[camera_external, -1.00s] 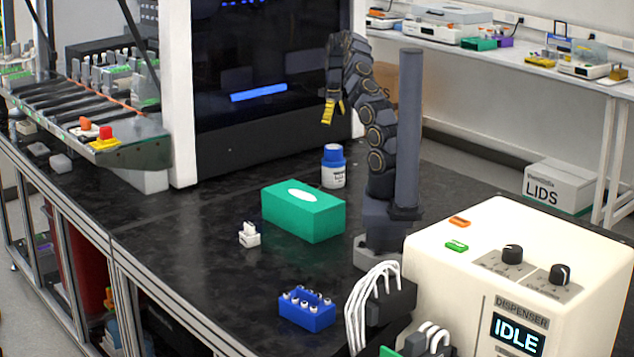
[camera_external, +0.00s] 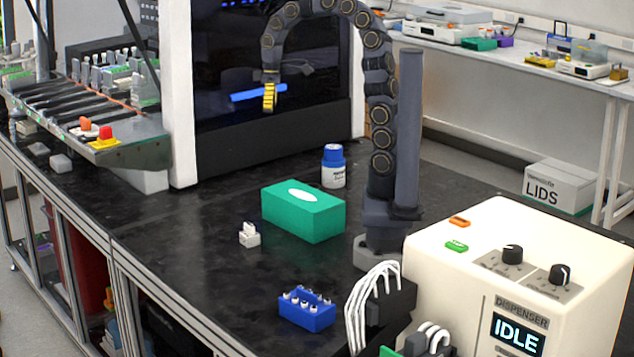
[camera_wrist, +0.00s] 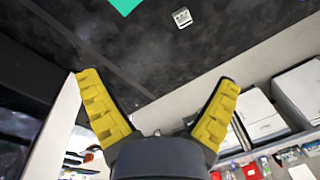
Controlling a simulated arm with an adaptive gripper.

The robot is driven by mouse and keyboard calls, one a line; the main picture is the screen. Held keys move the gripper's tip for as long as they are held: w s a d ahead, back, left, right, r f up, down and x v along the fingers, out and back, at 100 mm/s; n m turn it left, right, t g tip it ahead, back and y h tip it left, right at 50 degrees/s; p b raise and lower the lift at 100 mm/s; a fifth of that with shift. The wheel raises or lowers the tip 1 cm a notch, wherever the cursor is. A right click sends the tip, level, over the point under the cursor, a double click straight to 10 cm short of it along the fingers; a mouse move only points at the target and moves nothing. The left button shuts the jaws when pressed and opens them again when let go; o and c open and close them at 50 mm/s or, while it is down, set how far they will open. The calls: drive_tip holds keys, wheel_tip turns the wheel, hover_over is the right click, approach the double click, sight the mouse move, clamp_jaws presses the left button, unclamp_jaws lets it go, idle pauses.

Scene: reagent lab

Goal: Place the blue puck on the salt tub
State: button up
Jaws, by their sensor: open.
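A white tub with a blue top (camera_external: 333,166) stands upright on the black bench behind the green box. I cannot tell whether its blue top is a lid or a separate puck. No separate blue puck can be made out. My gripper (camera_external: 269,97) hangs high above the bench, left of the tub and well apart from it. In the wrist view its yellow fingers (camera_wrist: 156,80) are spread wide with nothing between them. The tub is not in the wrist view.
A green tissue box (camera_external: 303,211) stands in front of the tub. A small white holder (camera_external: 249,236) and a blue rack with vials (camera_external: 307,308) are nearer. A cream dispenser (camera_external: 520,280) is at right. A dark-fronted cabinet (camera_external: 270,90) is behind my gripper.

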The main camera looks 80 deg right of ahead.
drive_tip(key=s+a+r+g, duration=0.1)
drive_tip(key=s+a, duration=0.5)
drive_tip(key=a, duration=0.5)
drive_tip(key=s+a+f, duration=0.1)
drive_tip(key=s+a, duration=0.2)
drive_tip(key=s, duration=0.3)
drive_tip(key=s+a+f+g+h, duration=0.1)
drive_tip(key=s+a, duration=0.2)
drive_tip(key=s, duration=0.4)
drive_tip(key=shift+s+a+f+m, duration=0.15)
drive_tip(key=shift+a+f+m, duration=0.15)
drive_tip(key=shift+f, duration=0.1)
